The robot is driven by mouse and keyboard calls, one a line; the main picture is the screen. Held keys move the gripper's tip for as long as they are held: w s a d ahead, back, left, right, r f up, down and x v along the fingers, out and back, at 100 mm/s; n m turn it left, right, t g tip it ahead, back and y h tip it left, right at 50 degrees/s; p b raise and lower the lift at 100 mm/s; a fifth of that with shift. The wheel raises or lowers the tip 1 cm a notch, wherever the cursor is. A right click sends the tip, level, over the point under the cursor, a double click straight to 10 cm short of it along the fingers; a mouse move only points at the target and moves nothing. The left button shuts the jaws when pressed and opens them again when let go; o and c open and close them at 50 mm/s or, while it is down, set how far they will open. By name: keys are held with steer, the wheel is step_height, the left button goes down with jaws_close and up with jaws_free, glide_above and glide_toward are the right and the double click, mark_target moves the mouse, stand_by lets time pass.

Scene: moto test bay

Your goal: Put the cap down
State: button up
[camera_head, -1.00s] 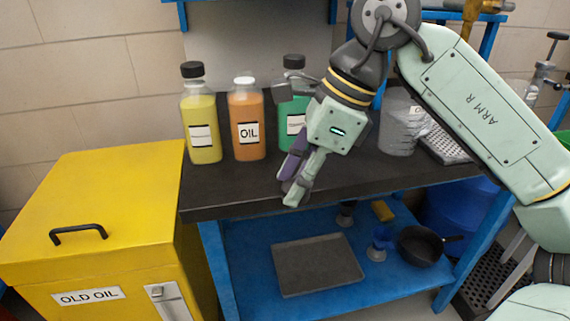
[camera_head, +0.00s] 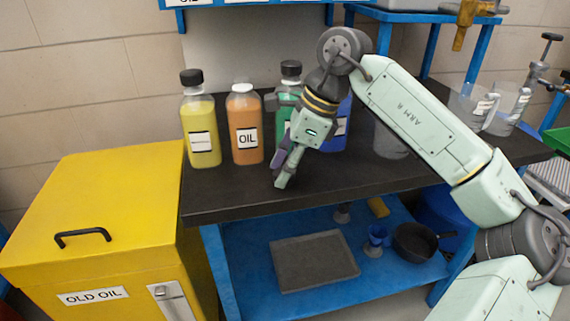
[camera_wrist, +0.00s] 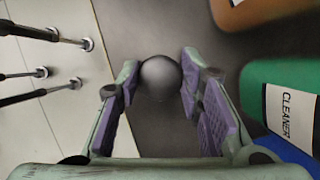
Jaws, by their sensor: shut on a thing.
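My gripper (camera_head: 279,174) hangs over the front part of the dark bench top (camera_head: 400,176), in front of the bottles. In the wrist view my gripper (camera_wrist: 158,80) is shut on the cap (camera_wrist: 158,77), a round grey piece held between the purple-padded fingertips. In the head view the cap cannot be made out behind the fingers. The orange bottle (camera_head: 246,125), labelled OIL, stands upright on the bench behind and left of my gripper. Its top is pale, unlike the black caps beside it. I cannot tell the cap's height above the bench.
A yellow bottle (camera_head: 201,130) stands left of the orange one. A green bottle (camera_wrist: 270,100), labelled CLEANER, and a blue bottle (camera_head: 341,128) stand on the right. Clear jugs (camera_head: 508,110) are farther right. The yellow OLD OIL bin (camera_head: 120,195) adjoins the bench. The bench's front left is clear.

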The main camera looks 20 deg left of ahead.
steer(key=shift+s+f+b, duration=0.1)
steer(key=shift+f+b, duration=0.4)
steer(key=shift+f, duration=0.1)
steer(key=o, duration=0.4)
steer(key=shift+c, duration=0.2)
steer(key=o, duration=0.4)
steer(key=shift+f, duration=0.1)
steer(key=v, duration=1.3)
steer(key=shift+a+r, duration=0.25)
steer(key=shift+r, duration=0.05)
